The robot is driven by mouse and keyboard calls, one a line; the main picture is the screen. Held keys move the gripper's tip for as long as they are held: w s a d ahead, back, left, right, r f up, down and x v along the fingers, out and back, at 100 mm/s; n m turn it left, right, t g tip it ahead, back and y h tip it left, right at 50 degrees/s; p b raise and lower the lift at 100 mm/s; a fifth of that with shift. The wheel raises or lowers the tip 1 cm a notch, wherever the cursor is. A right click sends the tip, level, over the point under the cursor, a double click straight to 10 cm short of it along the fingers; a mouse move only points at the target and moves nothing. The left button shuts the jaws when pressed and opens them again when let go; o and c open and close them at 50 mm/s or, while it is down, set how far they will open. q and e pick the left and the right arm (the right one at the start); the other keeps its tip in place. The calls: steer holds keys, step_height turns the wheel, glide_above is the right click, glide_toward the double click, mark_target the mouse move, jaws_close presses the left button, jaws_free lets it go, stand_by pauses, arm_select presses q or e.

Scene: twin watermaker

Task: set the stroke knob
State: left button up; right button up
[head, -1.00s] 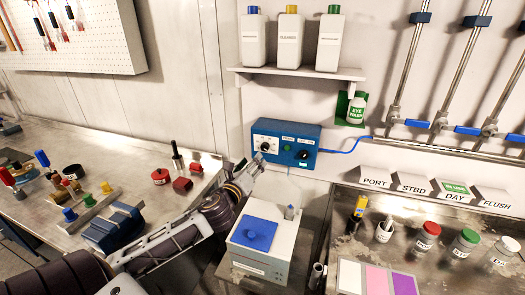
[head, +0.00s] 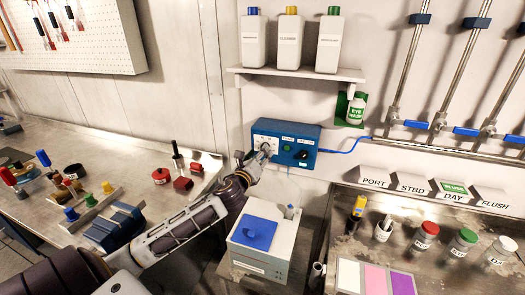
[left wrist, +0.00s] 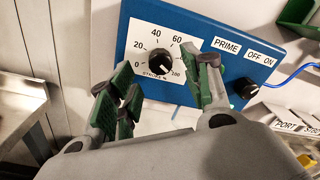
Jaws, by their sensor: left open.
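The black stroke knob (left wrist: 160,62) sits on a white dial marked 0 to 100, on the blue control box (head: 313,133), which is fixed to the wall. In the left wrist view a white mark on the knob seems to point to the lower right, toward the 100 end. My left gripper (left wrist: 166,75) is open, with one green-padded finger on each side of the knob. I cannot tell whether the pads touch it. In the head view my left gripper (head: 262,155) covers part of the dial. My right gripper is not in view.
A second black knob (left wrist: 247,87), by the OFF ON label, is close to the right finger. A blue cable (head: 346,145) leaves the box's right side. Below stands a white unit with a blue top (head: 256,232). A shelf with bottles (head: 298,75) is above.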

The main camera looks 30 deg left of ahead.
arm_select(q)
steer(key=shift+w+a, duration=0.15)
steer(key=shift+w, duration=0.65)
steer(key=shift+w+a, duration=0.15)
steer(key=shift+w, duration=0.65)
steer(key=c, duration=1.1)
